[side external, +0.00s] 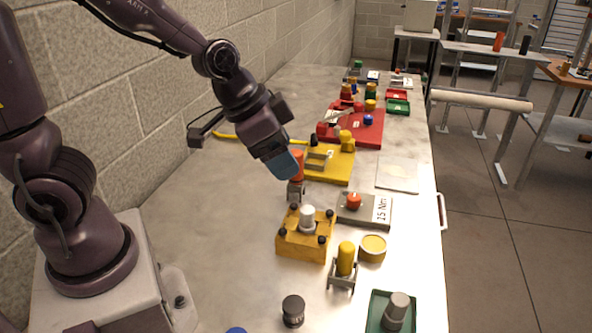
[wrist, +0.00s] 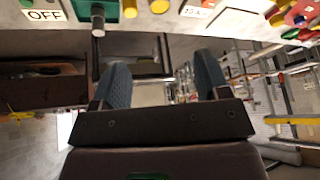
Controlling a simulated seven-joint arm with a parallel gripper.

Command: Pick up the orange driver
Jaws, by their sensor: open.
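The orange driver (side external: 298,160) stands upright in a small grey holder (side external: 296,190) in the side external view, its lower part hidden by the holder. My gripper (side external: 285,166) is just left of its handle in the picture and overlaps it slightly; I cannot tell the gap in depth. In the wrist view, the two blue fingers of my gripper (wrist: 165,78) are spread wide with nothing between them. I cannot make out the driver in the wrist view.
A yellow block with a white cylinder (side external: 307,240) stands in front of the holder. A grey 15 Nm block with a red knob (side external: 376,210) is to the right. A yellow board (side external: 330,174) and a red board (side external: 365,137) lie behind. The table's left side is mostly clear.

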